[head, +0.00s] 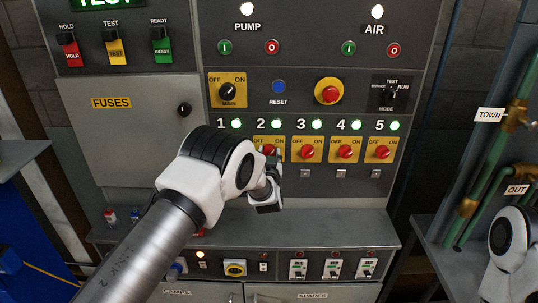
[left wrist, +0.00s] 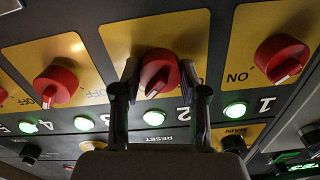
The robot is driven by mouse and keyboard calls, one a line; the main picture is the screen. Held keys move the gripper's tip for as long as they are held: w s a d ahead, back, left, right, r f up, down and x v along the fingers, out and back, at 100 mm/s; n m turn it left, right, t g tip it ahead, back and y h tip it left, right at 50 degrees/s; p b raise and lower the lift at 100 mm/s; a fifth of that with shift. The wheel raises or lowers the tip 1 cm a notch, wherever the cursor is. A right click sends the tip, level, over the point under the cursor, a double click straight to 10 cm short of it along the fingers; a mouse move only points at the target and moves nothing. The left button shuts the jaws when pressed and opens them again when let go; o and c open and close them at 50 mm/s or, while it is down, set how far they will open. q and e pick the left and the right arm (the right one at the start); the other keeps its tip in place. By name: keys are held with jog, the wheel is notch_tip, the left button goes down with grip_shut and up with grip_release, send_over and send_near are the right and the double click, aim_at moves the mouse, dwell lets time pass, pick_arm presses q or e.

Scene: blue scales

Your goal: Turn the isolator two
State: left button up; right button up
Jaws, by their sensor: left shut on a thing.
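Isolator two is a red rotary knob (head: 268,149) on a yellow OFF/ON plate, second in the row of five. In the left wrist view, which looks upside down, the same knob (left wrist: 158,70) sits between my left gripper's two fingers (left wrist: 160,88). The left gripper (head: 268,160) is shut on the knob, one finger on each side. The knob's white mark points down and slightly left in that view, roughly towards the ON side. In the head view my wrist hides part of the knob and plate. The lamp of isolator two (head: 276,124) is lit green. My right gripper is out of view.
Isolator three (head: 308,150) is close on the right. In the left wrist view, isolator one (left wrist: 283,60) is on the other side; my arm hides it in the head view. Above are a MAIN switch (head: 228,92) and a red stop button (head: 328,91). A grey ledge (head: 340,222) juts out below.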

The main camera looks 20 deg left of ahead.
pick_arm(q)
jog(key=shift+f+n+b, duration=0.2)
jog(key=shift+n+b, duration=0.8)
jog(key=shift+b, duration=0.3)
jog(key=n+b, duration=1.4)
jog(key=b, duration=0.1)
jog(key=shift+r+n+b, duration=0.1)
jog(key=shift+n+b, duration=0.9)
jog(key=shift+b, duration=0.15)
jog(key=o, duration=1.1)
jog(key=shift+o, duration=0.2)
jog(key=v, duration=0.7)
jog(key=shift+s, duration=0.3)
